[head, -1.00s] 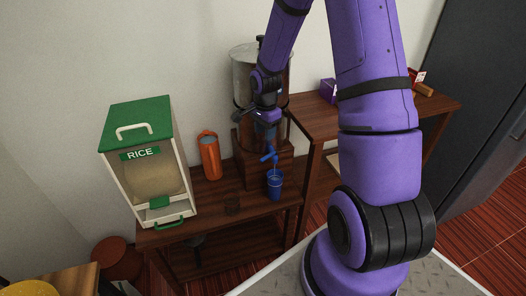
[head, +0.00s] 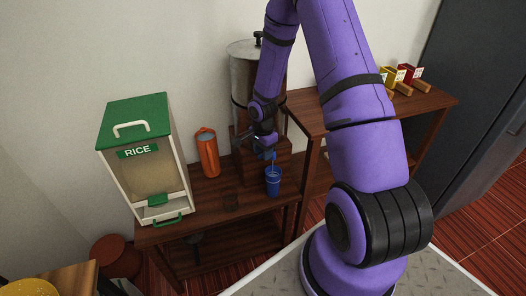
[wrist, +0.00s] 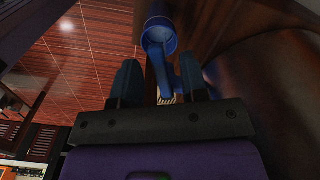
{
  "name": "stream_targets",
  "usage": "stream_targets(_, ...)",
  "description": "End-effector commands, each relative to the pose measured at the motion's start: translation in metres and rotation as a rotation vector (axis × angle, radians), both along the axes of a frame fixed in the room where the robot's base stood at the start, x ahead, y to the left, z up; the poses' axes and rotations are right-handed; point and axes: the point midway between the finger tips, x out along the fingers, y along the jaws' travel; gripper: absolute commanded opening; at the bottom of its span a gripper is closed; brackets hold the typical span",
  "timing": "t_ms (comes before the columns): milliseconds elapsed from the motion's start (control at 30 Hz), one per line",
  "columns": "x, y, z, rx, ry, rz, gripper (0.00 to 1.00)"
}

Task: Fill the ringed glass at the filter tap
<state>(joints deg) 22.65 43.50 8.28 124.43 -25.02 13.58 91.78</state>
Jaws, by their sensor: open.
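A blue glass (head: 273,183) stands upright on the wooden stand, below the blue tap (head: 271,155) of the filter (head: 242,88). A thin pale line runs from the tap toward the glass; I cannot tell how full the glass is. My gripper (head: 257,143) is open, pointing down close to the tap, above the glass. In the wrist view the blue glass (wrist: 159,36) lies beyond the fingertips, and the blue tap (wrist: 168,75) shows between the two fingers (wrist: 158,80). I cannot tell whether the fingers touch the tap.
An orange bottle (head: 207,153) and a rice dispenser (head: 145,160) stand left of the filter. Yellow and red boxes (head: 398,77) sit on the higher table at right.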

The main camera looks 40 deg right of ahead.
Motion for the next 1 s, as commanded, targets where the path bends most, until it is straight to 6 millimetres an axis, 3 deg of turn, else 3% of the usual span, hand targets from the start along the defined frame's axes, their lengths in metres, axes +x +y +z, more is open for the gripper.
stream_targets(133, 0.000, 0.000, 0.000, 0.000, 0.000, 0.000, 0.40)
stream_targets(300, 0.000, 0.000, 0.000, 0.000, 0.000, 0.000, 0.01)
stream_targets(333, 0.000, 0.000, 0.000, 0.000, 0.000, 0.000, 0.00)
stream_targets(567, 0.001, 0.000, 0.000, 0.000, 0.000, -0.014, 0.00)
stream_targets(1000, 0.011, 0.000, 0.000, 0.000, -0.001, -0.215, 0.00)
